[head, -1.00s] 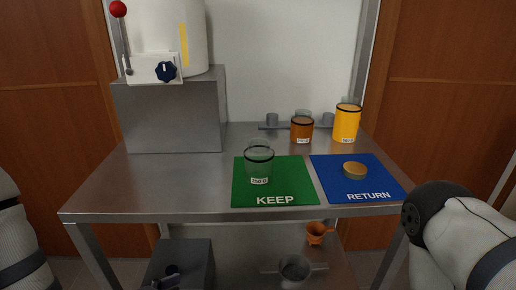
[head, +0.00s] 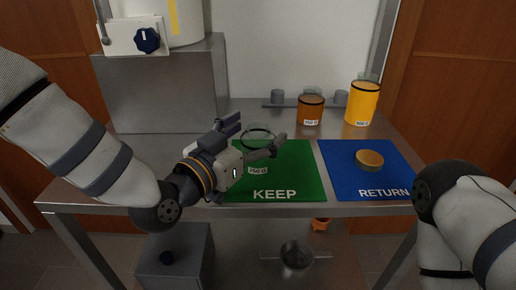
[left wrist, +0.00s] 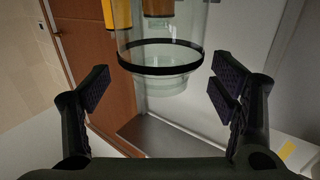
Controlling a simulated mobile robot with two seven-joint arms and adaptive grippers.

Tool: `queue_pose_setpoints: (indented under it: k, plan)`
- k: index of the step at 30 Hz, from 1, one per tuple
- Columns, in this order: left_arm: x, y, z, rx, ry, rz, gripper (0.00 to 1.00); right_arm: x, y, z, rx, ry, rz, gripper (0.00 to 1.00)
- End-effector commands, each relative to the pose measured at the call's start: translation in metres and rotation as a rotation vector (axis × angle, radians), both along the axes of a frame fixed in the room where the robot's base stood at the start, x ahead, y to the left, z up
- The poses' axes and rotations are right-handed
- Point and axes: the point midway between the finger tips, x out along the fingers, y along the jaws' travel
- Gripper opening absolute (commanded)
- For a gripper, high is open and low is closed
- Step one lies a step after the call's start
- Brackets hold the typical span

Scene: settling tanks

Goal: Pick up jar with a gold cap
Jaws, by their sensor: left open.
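A clear glass jar (head: 258,162) with a dark band and a white label stands on the green KEEP mat (head: 300,179); no gold cap shows on it. My left gripper (head: 256,133) is open at this jar, its fingers partly covering it in the head view. In the left wrist view the clear jar (left wrist: 160,58) lies between the spread fingers (left wrist: 160,92), with gaps at both sides. A low gold, round cap-like piece (head: 369,160) lies on the blue RETURN mat (head: 337,180); no jar is visible under it. My right gripper is out of view.
A brown-filled jar (head: 310,110) and a yellow-orange jar (head: 362,103) stand at the back by a grey rack (head: 272,105). A grey metal block (head: 165,95) carrying a white tank fills the back left.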

Motion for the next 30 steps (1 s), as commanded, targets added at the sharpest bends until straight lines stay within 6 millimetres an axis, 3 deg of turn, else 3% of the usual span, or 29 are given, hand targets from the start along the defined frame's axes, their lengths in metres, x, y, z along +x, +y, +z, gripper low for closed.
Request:
queue_pose_setpoints:
  k: [3, 9, 15, 18, 26, 30]
  plan:
    - [0.009, -0.006, -0.002, 0.000, 0.004, 0.002, 0.79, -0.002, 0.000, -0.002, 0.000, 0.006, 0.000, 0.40]
    - [0.010, -0.006, -0.001, 0.000, 0.002, 0.001, 0.77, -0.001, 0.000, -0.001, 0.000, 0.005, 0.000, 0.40]
    - [0.009, -0.006, -0.001, 0.000, 0.002, 0.001, 0.31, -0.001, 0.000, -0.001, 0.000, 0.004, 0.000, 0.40]
    - [0.009, -0.006, -0.001, 0.000, 0.002, 0.001, 0.14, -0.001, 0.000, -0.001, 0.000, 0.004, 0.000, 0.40]
    - [0.009, -0.006, 0.001, 0.001, 0.001, 0.001, 0.14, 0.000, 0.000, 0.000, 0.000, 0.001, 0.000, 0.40]
    - [0.008, -0.006, 0.015, 0.001, -0.006, 0.001, 0.14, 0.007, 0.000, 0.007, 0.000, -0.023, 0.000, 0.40]
